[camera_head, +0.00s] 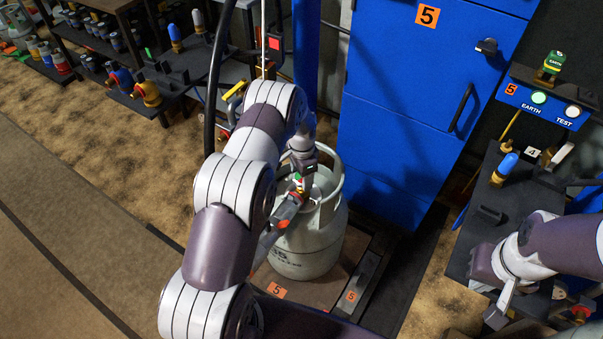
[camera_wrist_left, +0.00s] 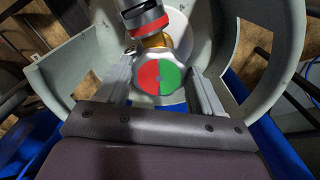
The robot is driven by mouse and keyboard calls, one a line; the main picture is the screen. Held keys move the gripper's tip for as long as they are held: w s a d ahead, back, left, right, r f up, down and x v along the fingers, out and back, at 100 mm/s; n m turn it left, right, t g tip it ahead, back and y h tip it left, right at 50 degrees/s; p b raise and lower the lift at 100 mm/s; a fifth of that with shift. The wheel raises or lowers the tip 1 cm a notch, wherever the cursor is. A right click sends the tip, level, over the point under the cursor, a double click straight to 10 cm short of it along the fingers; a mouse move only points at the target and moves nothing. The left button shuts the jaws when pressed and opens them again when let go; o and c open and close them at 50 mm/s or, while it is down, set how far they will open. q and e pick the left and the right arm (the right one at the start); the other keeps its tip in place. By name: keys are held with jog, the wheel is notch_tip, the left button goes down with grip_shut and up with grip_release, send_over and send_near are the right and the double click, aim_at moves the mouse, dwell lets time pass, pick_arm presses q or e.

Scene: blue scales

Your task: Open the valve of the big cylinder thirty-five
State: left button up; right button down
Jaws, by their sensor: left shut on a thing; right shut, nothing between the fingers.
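The big grey cylinder (camera_head: 310,240) stands upright on a platform marked 5, with dark lettering low on its side that I read only in part. Its collar (camera_wrist_left: 52,75) surrounds the valve in the left wrist view. The valve knob (camera_wrist_left: 161,78) has a red half and a green half, with a brass fitting and a red-banded grey connector above it. My left gripper (camera_wrist_left: 161,85) is inside the collar, its fingers on either side of the knob and shut on it. In the head view my left arm hides much of the valve. My right gripper (camera_head: 497,312) is shut and empty at the lower right.
A blue cabinet (camera_head: 405,130) marked 5 stands behind the cylinder. At right, a panel (camera_head: 545,103) has a lit EARTH button and a TEST button above a dark stand (camera_head: 510,215). Shelves with fittings (camera_head: 150,90) are at upper left. Floor at lower left is clear.

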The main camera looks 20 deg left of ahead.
pick_arm(q)
jog(key=n, duration=0.4)
jog(key=shift+d+n, duration=0.1)
jog(key=shift+n, duration=0.2)
jog(key=n, duration=0.5)
jog(key=shift+d, duration=0.1)
jog(key=n, duration=0.5)
jog(key=shift+d+n, duration=0.1)
jog(key=shift+n, duration=0.3)
jog(key=shift+w+n, duration=0.15)
jog(key=shift+n, duration=2.45)
jog(key=o, duration=1)
jog(key=shift+d, duration=0.1)
jog(key=shift+o, duration=0.2)
notch_tip(320, 180, up, 13)
jog(key=p, duration=0.1)
jog(key=shift+f, duration=0.15)
